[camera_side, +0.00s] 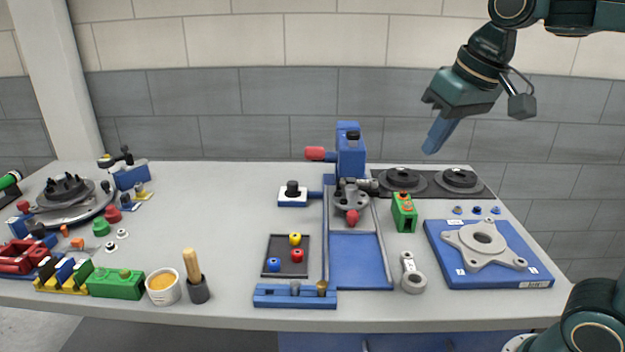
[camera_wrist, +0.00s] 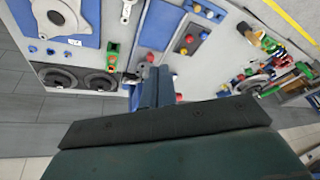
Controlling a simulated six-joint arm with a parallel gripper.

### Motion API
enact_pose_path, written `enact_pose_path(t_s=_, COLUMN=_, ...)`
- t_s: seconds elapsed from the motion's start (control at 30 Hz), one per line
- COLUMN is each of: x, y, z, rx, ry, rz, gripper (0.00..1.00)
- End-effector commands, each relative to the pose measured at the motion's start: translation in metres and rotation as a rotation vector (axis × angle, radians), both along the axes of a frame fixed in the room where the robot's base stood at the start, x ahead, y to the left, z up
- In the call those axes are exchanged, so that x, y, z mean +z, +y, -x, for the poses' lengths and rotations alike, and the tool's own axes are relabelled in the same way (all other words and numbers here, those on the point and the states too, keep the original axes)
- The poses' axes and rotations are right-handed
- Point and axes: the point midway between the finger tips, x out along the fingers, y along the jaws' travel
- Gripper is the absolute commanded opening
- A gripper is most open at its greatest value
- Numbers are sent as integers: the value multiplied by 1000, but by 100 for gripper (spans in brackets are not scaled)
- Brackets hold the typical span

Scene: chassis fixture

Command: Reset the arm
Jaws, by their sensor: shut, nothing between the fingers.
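My gripper (camera_side: 436,136) is in the upper right of the side view, raised well above the back right of the table and pointing down. Its blue fingers are together with nothing between them. In the wrist view my gripper (camera_wrist: 157,88) shows as blue fingers beyond a dark bar, with the table beyond them. The gripper touches nothing on the table.
The table (camera_side: 220,215) carries a blue fixture (camera_side: 350,155) at the middle back. Black round stations (camera_side: 459,178) and a blue plate with a grey bracket (camera_side: 484,240) stand on the right. Coloured parts crowd the left. The air around my gripper is clear.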

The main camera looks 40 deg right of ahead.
Motion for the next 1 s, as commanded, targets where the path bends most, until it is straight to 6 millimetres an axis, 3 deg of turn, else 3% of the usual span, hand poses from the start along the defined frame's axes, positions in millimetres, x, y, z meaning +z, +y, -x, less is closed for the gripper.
enact_pose_path(t_s=0.3, x=-47, y=3, z=68, rx=106, ry=-73, rz=43, gripper=0)
enact_pose_path(t_s=0.5, x=-74, y=4, z=95, rx=156, ry=-105, rz=65, gripper=0)
enact_pose_path(t_s=0.7, x=-84, y=5, z=104, rx=174, ry=-118, rz=74, gripper=0)
enact_pose_path(t_s=1.0, x=-85, y=5, z=104, rx=175, ry=-117, rz=74, gripper=0)
